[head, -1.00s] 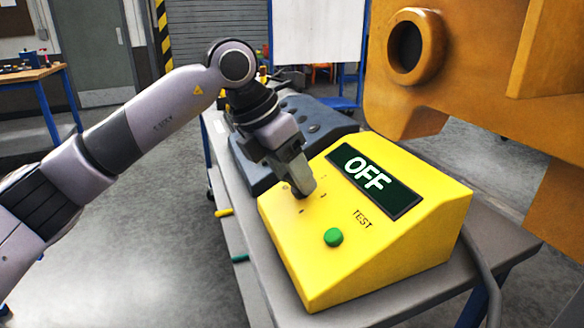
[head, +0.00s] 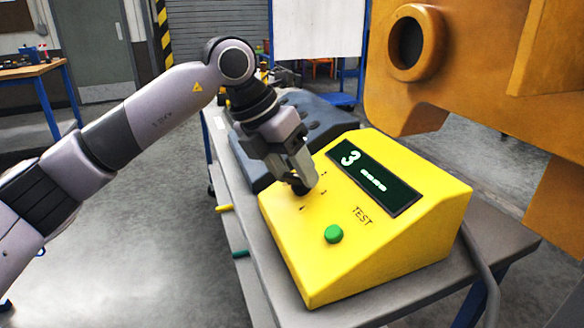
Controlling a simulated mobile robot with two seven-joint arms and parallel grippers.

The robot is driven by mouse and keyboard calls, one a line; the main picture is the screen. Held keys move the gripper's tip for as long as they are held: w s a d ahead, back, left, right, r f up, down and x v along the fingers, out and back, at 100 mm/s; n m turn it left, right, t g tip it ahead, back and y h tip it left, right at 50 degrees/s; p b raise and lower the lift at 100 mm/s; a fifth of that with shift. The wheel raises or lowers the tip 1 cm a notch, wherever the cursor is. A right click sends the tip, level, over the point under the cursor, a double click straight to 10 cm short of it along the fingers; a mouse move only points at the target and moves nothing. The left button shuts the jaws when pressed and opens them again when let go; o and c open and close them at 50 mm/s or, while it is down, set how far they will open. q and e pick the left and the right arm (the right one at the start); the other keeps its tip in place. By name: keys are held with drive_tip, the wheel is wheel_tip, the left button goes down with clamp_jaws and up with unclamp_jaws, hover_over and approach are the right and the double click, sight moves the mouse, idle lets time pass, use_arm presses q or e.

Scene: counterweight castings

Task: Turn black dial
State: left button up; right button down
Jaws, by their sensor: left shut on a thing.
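A yellow test box (head: 375,255) sits on a grey bench. Its dark display (head: 374,178) reads "3" followed by dashes. A green button (head: 334,234) is on the sloped face below the word TEST. My left gripper (head: 303,184) points down at the left part of that face, shut on the black dial (head: 300,188). The gripper hides most of the dial; only a dark bit shows below the fingertips. Small marks on the face show around it. My right gripper is not in view.
A dark grey case (head: 315,118) lies behind the box on the bench (head: 480,232). A large orange casting (head: 460,70) hangs over the right side. A grey cable (head: 480,262) runs down at the right. Open floor lies left of the bench.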

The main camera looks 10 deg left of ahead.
use_arm(q)
drive_tip(key=o, duration=1)
drive_tip(key=shift+o, duration=0.2)
drive_tip(key=shift+r, duration=0.1)
drive_tip(key=v, duration=0.7)
drive_tip(key=shift+s+a, duration=0.1)
